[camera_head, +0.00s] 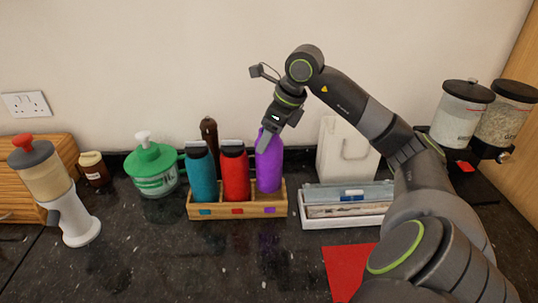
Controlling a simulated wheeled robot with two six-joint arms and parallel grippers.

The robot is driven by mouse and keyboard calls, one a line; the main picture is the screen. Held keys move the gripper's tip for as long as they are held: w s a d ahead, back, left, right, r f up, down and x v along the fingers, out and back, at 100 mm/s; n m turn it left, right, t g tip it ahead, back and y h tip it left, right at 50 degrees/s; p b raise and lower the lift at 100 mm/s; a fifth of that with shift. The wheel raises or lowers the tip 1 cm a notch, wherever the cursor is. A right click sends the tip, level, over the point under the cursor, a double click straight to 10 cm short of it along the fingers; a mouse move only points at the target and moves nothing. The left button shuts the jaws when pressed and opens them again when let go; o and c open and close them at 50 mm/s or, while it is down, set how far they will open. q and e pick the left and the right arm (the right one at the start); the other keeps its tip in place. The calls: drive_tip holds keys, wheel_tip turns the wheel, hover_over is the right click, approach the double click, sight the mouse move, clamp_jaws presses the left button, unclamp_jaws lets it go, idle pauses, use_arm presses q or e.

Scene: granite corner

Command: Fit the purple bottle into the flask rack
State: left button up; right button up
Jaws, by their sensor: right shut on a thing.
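The purple bottle (269,172) stands upright at the right end of the wooden flask rack (237,212), with its lower part behind the rack's front wall, above the purple mark. My right gripper (265,144) is shut on the upper part of the purple bottle from above and hides its top. A teal bottle (201,177) and a red bottle (235,176) stand in the left and middle places of the rack. My left gripper is not in view.
A white tray (343,223) with packets lies just right of the rack. A green-lidded container (152,168), a dark jar (94,169) and a white dispenser (75,222) stand at left. A red mat (343,264) lies in front.

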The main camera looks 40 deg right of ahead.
sight(269, 157)
wheel_tip(269, 157, down, 6)
drive_tip(key=shift+f+p, duration=0.2)
drive_tip(key=shift+p, duration=0.6)
drive_tip(key=shift+f, duration=0.25)
drive_tip(key=o, duration=1.4)
drive_tip(key=shift+c, duration=0.2)
drive_tip(key=shift+r, duration=0.2)
drive_tip(key=b+v, duration=0.2)
drive_tip(key=v, duration=1)
drive_tip(key=shift+b, duration=0.4)
drive_tip(key=shift+a+f, duration=0.15)
